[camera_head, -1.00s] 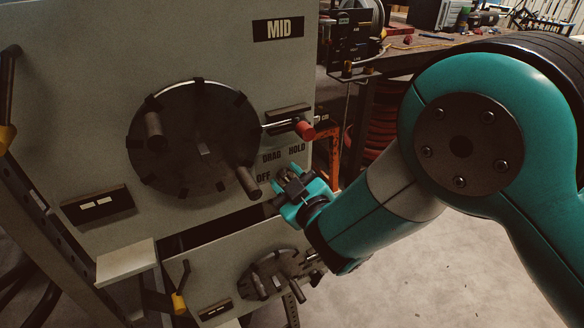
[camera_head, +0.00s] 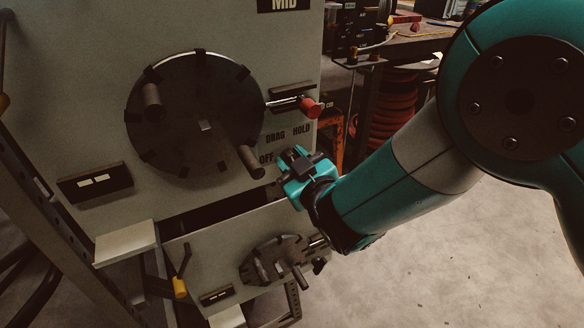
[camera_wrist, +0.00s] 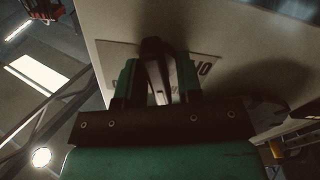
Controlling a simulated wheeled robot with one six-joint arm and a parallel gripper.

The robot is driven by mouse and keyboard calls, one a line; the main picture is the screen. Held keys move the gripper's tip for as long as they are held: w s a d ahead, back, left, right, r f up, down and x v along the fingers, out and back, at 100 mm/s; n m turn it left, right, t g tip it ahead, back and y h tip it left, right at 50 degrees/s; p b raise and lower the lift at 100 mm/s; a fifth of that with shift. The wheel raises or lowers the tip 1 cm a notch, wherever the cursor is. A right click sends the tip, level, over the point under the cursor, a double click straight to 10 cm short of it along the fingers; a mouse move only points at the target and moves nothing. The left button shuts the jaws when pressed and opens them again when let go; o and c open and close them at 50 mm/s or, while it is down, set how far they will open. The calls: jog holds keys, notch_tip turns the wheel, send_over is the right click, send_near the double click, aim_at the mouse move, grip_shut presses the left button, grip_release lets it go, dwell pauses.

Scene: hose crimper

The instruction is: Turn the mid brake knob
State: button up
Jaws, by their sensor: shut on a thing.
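The mid panel (camera_head: 60,110) stands upright at the left in the head view, with its MID sign (camera_head: 284,4) cut off at the top. The labels OFF, DRAG and HOLD (camera_head: 301,130) show at its lower right. My gripper (camera_head: 290,164) is just below and right of these labels, in front of the panel. In the wrist view, my gripper (camera_wrist: 155,85) is shut on the dark brake knob (camera_wrist: 152,52), which stands between its two fingers. Part of the label plate (camera_wrist: 203,70) shows behind. In the head view the knob is hidden by the gripper.
A large dark disc (camera_head: 205,127) with two handles is left of my gripper. A red-tipped lever (camera_head: 310,107) sticks out above it. A lower panel (camera_head: 215,262) with a smaller disc is below. Open floor (camera_head: 440,270) lies at the right.

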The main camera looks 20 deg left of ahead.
jog(key=m+b, duration=0.3)
jog(key=b, duration=0.2)
jog(key=m+b, duration=0.2)
jog(key=b, duration=0.1)
jog(key=shift+w+d+f+m, duration=0.1)
jog(key=shift+f+m, duration=0.2)
jog(key=m+b, duration=0.3)
jog(key=b, duration=0.1)
jog(key=shift+r, duration=0.15)
jog(key=shift+m+b, duration=0.6)
jog(key=shift+m, duration=0.1)
jog(key=shift+r, duration=0.15)
jog(key=o, duration=0.6)
jog(key=shift+d, duration=0.15)
jog(key=b+v, duration=0.4)
jog(key=v, duration=1.3)
